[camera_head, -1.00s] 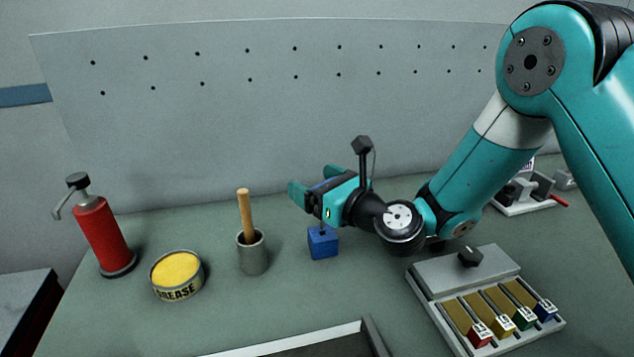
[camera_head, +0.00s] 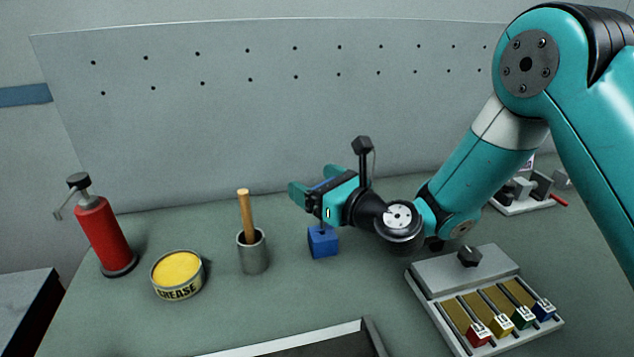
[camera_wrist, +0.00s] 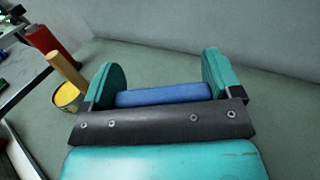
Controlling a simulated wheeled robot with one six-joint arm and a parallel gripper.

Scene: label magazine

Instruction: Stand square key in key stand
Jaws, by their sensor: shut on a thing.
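My gripper (camera_head: 314,185) is level above the bench, left of the middle of my arm's reach. It is shut on the blue handle bar of the square key (camera_head: 328,183); in the wrist view the bar (camera_wrist: 163,94) spans between the two teal fingers. A thin dark shaft shows under the gripper and runs down to the blue block, which looks like the key stand (camera_head: 323,242), on the bench directly below. The shaft's lower end meets the block's top in the head view; I cannot tell how deep it sits. The wrist view does not show the block.
A grey cup with a wooden-handled tool (camera_head: 252,252), a yellow grease tin (camera_head: 178,276) and a red pump bottle (camera_head: 104,238) stand to the left. A label magazine (camera_head: 440,277) lies front right, a dark tray (camera_head: 300,345) in front. A perforated panel (camera_head: 250,110) rises behind.

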